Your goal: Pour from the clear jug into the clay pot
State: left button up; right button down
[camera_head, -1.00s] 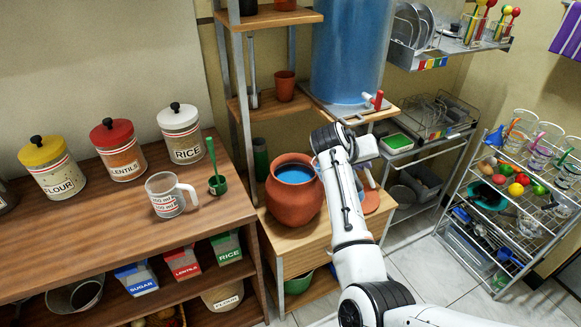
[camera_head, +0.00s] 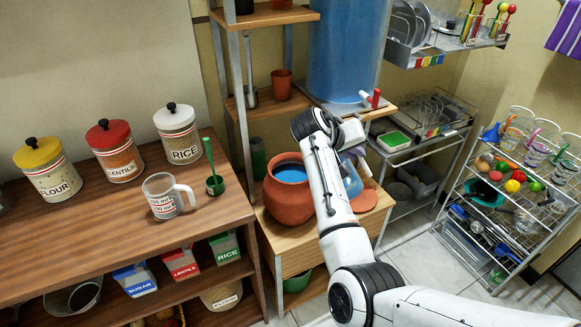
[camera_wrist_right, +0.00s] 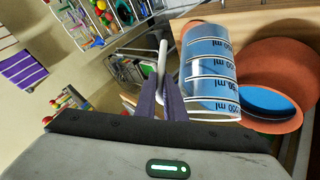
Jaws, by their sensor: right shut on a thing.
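The clay pot (camera_head: 289,195) is reddish brown and stands upright on a wooden shelf, with blue water (camera_head: 290,173) inside. In the right wrist view the pot (camera_wrist_right: 290,55) is beside the jug, on the right. My right gripper (camera_wrist_right: 168,105) is shut on the white handle of the clear jug (camera_wrist_right: 210,70), which has printed measure marks and shows blue through its wall. In the head view the jug (camera_head: 352,182) is mostly hidden behind my right arm, just right of the pot. Its exact tilt is hard to tell. My left gripper is out of view.
A second measuring jug (camera_head: 163,199) stands on the wooden counter (camera_head: 95,250) at left, near a green ladle in a holder and labelled jars. A blue water tank (camera_head: 345,50) with a red tap (camera_head: 375,98) stands above the pot. A wire rack (camera_head: 520,190) is at right.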

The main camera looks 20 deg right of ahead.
jog(key=shift+w+a+r, duration=0.1)
jog(key=shift+w+r, duration=0.15)
jog(key=shift+r, duration=0.4)
jog(key=shift+f, duration=0.1)
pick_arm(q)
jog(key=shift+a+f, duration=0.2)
pick_arm(e)
jog(key=shift+w+a+h, duration=0.15)
jog(key=shift+h, duration=0.15)
pick_arm(q)
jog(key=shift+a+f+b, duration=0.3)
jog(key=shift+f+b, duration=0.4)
jog(key=shift+b, duration=0.2)
pick_arm(e)
jog(key=shift+w+a+r+n+g+h, duration=0.3)
jog(key=shift+w+a+n+g+h, duration=0.05)
jog(key=shift+a+n+g+h, duration=0.1)
